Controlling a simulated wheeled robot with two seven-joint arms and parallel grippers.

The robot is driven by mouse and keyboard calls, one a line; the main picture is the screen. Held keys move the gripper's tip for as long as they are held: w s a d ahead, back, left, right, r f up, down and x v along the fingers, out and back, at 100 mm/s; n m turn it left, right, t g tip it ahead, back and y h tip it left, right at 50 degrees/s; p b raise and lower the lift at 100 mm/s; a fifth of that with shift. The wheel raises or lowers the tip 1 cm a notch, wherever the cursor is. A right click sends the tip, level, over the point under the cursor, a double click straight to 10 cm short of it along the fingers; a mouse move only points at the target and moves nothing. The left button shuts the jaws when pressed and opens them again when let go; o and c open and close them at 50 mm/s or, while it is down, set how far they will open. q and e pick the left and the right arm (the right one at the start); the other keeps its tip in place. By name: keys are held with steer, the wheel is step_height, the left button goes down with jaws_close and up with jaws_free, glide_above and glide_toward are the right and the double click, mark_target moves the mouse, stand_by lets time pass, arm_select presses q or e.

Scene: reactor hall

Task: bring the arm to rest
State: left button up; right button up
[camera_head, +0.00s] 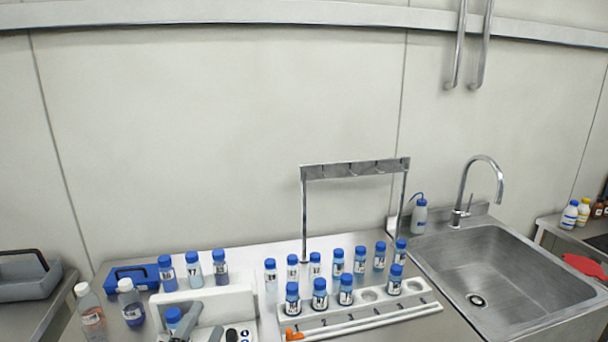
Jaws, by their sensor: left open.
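My left gripper (202,325) shows only in part at the bottom edge, left of centre. Its grey fingers are apart, in front of a white block (238,303). A blue-capped vial (173,316) stands close to the left of the fingers. I cannot tell whether they touch. No object shows between the fingers. The rest of the left arm is below the picture. My right gripper is not in view.
A white rack (418,312) holds several blue-capped vials, with more vials behind it. A metal hook stand (355,169) rises behind. Bottles (91,312) and a blue carrier (131,278) stand left. A sink (500,270) with a tall tap (463,195) is right.

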arm_select(q)
steer(key=s+a+f+n+g+y, duration=0.3)
steer(key=s+f+n+g, duration=0.15)
steer(key=f, duration=0.45)
steer(key=s+a+f+n+g+y, duration=0.2)
steer(key=s+a+f+n+g, duration=0.15)
steer(key=f+n, duration=0.35)
steer(key=s+d+f+n+g+h, duration=0.1)
steer(key=s+f+n+g, duration=0.1)
steer(key=s+f+g, duration=0.35)
steer(key=s+f+n+g, duration=0.25)
steer(key=s+f, duration=0.35)
steer(key=s, duration=0.5)
step_height(320, 180, down, 32)
steer(key=r+m+g, duration=0.1)
steer(key=g, duration=0.1)
steer(key=s+a+f+g, duration=0.1)
steer(key=s+a+f, duration=0.2)
steer(key=s+f, duration=1.5)
steer(key=shift+s+f, duration=0.2)
steer(key=shift+s, duration=0.45)
